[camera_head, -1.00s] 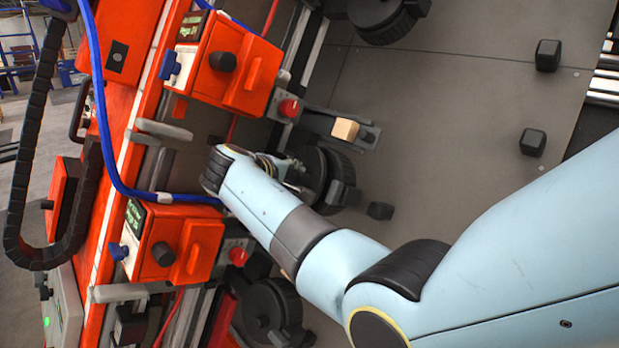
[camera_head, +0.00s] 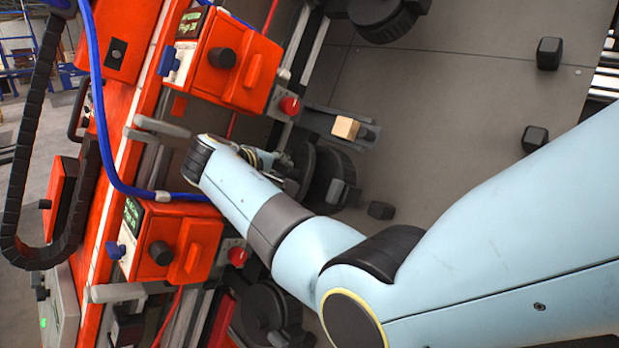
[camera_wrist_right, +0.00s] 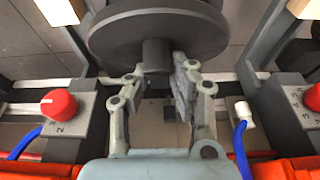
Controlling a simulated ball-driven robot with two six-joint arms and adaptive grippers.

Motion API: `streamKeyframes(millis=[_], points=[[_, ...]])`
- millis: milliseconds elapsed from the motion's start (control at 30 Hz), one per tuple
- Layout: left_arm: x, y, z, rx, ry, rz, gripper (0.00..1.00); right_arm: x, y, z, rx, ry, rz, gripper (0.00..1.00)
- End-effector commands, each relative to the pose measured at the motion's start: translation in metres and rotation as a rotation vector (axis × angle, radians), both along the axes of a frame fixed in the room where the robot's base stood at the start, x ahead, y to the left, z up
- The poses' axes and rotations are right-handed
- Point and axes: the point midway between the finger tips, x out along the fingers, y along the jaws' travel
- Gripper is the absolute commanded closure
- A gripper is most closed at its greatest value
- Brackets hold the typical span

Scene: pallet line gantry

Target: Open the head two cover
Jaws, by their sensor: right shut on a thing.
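My right gripper (camera_head: 278,168) reaches in between the upper and lower red-orange boxes in the head view. In the right wrist view, its two fingers (camera_wrist_right: 158,82) are closed around the short dark knob (camera_wrist_right: 157,56) of a round dark cover (camera_wrist_right: 140,24). In the head view this cover (camera_head: 302,168) stands on edge, with a visible offset from the dark round head (camera_head: 332,180) to its right. My forearm and gripper hide part of the cover. My left gripper is not in view.
Red-orange boxes with black knobs stand above (camera_head: 220,60) and below (camera_head: 175,245) my arm. A red dial (camera_head: 289,105) and a tan block (camera_head: 345,128) are close by. A blue hose (camera_head: 98,90) runs along the left. The grey plate (camera_head: 450,120) has open room.

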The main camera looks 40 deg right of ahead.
Motion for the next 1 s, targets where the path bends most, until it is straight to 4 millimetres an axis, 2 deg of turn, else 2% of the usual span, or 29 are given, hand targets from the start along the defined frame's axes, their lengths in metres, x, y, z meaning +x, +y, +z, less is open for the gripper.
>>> streamKeyframes(millis=[33, 333, 733, 1000], points=[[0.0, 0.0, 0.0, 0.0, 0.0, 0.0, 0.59, 0.002, -0.001, 0.006, -0.007, -0.008, 0.001, 1.0], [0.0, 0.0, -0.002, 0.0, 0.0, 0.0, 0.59, 0.004, 0.0, 0.006, -0.006, -0.01, 0.001, 1.0], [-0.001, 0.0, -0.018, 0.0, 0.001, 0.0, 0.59, 0.02, 0.011, 0.009, -0.005, -0.009, 0.001, 1.0], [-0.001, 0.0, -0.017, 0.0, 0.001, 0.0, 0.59, 0.021, 0.011, 0.011, -0.006, -0.007, 0.0, 1.0]])
